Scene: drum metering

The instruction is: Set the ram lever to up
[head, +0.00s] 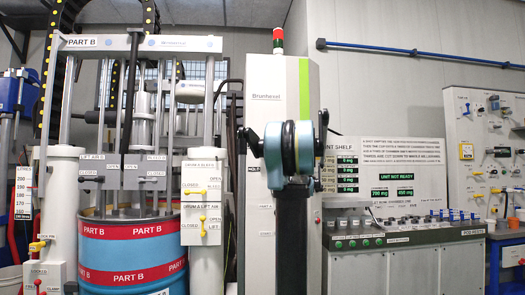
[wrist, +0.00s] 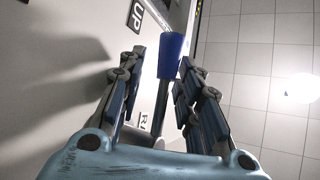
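The lever with a blue grip (wrist: 171,56) shows in the wrist view, its thin metal shaft running down the picture to a pale panel. My gripper (wrist: 161,60) is open, with one finger on each side of the lever. The right finger lies very close to the blue grip; I cannot tell whether they touch. A dark label reading UP (wrist: 135,14) is on the panel, left of the grip's end. A partly hidden label (wrist: 144,121) starting with R lies near the lever's base. In the head view my arm blocks the middle, and the lever cannot be made out.
In the head view, a blue and red drum (head: 130,250) stands at the left under a press frame with yellow levers. A tall grey cabinet (head: 262,85) stands behind my arm. A bench (head: 405,262) with small containers and a valve panel (head: 490,150) are at the right.

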